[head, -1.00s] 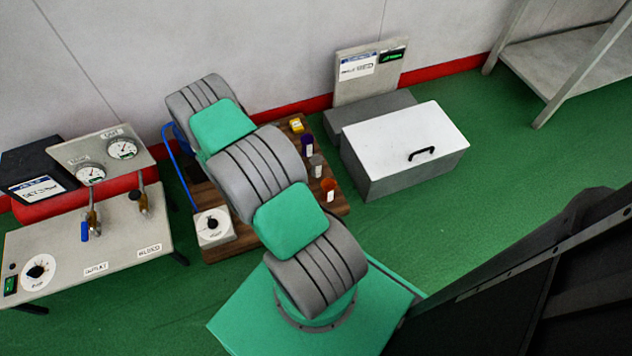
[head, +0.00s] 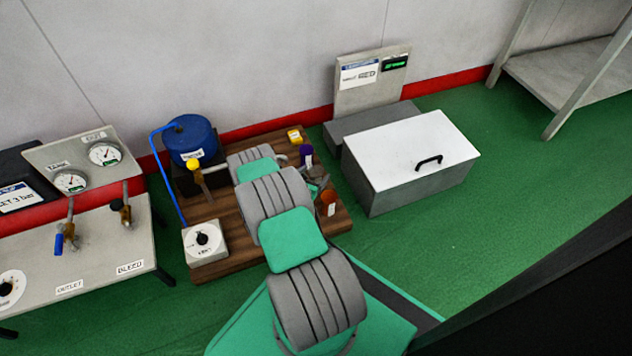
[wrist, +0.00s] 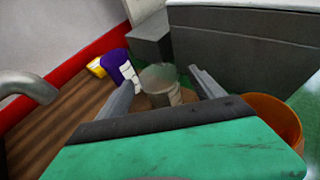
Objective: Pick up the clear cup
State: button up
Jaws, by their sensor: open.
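The clear cup (wrist: 160,84) is a small, greyish see-through cup in the wrist view. It lies between and just beyond the two fingers of my gripper (wrist: 166,88), which is open. I cannot tell whether the fingers touch the cup. In the head view my gripper (head: 319,180) is over the right part of the wooden board, partly hidden by my arm. I cannot make out the cup clearly there.
On the wooden board (head: 215,218) stand a purple cup (head: 306,155), an orange cup (head: 327,203), a yellow item (head: 295,136), a blue tank (head: 189,141) with a tap and a dial box (head: 206,241). A grey box with a white lid (head: 410,145) stands to the right.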

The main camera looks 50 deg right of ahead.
jog(key=c, duration=1.4)
jog(key=shift+c, duration=0.2)
